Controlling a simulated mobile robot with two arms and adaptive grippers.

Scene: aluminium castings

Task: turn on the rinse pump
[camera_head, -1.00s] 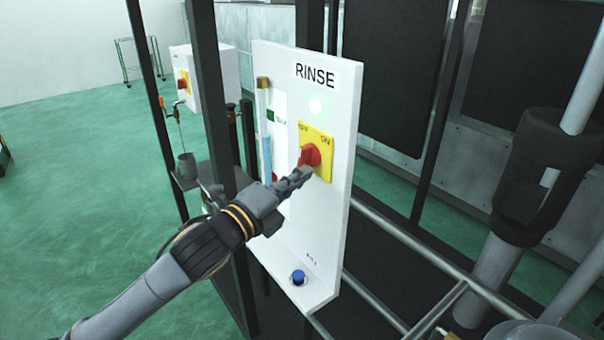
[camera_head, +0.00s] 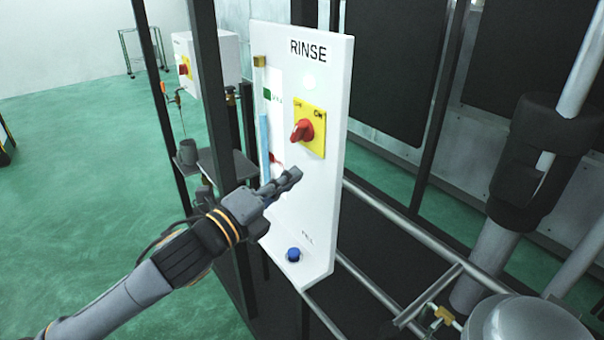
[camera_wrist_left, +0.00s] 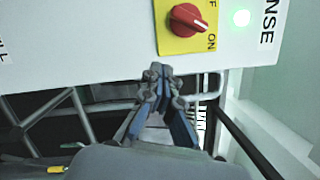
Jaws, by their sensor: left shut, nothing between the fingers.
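The white RINSE panel (camera_head: 325,190) stands upright in front of me. Its red rotary knob (camera_head: 303,130) sits on a yellow OFF/ON plate (camera_head: 312,147); the knob also shows in the left wrist view (camera_wrist_left: 189,19). The knob's handle is slanted, with its upper end leaning to the ON side. The lamp (camera_wrist_left: 242,18) above the plate glows pale green in the left wrist view. My left gripper (camera_head: 292,175) is shut and empty, below the knob and apart from it. Its closed fingertips show in the left wrist view (camera_wrist_left: 157,74). My right gripper is out of view.
A blue button (camera_head: 294,255) sits low on the panel, with a blue sight tube (camera_head: 264,140) at its left edge. Dark posts (camera_head: 210,100) stand left of the panel, and metal rails (camera_head: 390,230) run to its right. Another switch box (camera_head: 212,65) stands behind.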

